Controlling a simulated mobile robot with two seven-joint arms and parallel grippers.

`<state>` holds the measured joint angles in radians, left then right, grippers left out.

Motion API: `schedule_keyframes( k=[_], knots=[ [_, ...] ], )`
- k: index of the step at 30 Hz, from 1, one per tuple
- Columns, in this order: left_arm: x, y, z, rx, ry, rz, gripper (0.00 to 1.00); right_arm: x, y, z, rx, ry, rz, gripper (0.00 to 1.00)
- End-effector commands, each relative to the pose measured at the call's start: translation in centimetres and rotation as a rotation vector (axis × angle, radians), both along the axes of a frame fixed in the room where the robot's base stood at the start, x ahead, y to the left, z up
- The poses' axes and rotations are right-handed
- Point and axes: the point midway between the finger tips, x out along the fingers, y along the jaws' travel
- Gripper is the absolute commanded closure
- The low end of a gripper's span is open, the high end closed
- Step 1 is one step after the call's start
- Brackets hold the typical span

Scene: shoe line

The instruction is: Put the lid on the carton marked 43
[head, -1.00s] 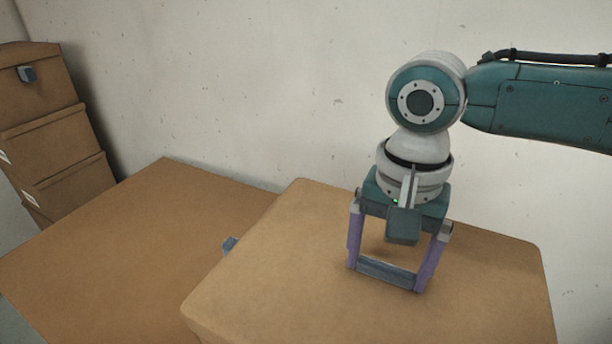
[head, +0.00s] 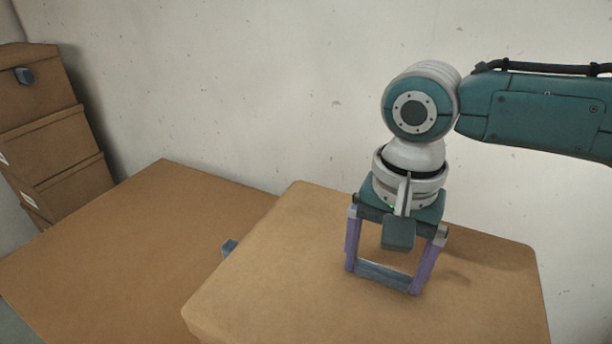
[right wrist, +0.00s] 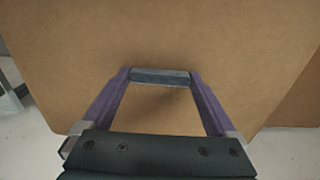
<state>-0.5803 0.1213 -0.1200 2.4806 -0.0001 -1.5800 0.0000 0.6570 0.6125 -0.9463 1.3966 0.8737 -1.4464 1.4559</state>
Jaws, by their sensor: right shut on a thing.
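A large brown cardboard lid (head: 290,250) with rounded corners lies in the front middle of the head view; it fills much of the right wrist view (right wrist: 230,50). A grey-blue bar grip stands on its top (right wrist: 160,77). My right gripper (head: 384,279) points down, its two purple fingers shut on the ends of this grip. What lies under the lid is hidden, and no number 43 can be read. My left gripper is not in view.
A flat brown cardboard surface (head: 130,250) lies left of the lid. A small grey-blue piece (head: 230,247) shows at the lid's left edge. Stacked brown boxes (head: 50,130) stand at the far left. A pale wall (head: 250,80) closes off the back.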

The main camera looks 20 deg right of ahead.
Motion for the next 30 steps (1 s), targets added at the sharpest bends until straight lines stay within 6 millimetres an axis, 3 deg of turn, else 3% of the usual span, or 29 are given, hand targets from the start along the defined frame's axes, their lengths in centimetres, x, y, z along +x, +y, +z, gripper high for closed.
schedule_keyframes(
  k=[30],
  knots=[
    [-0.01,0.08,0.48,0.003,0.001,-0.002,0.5,0.02,-0.01,-0.41,-0.001,-0.001,0.0,0.72]
  ],
)
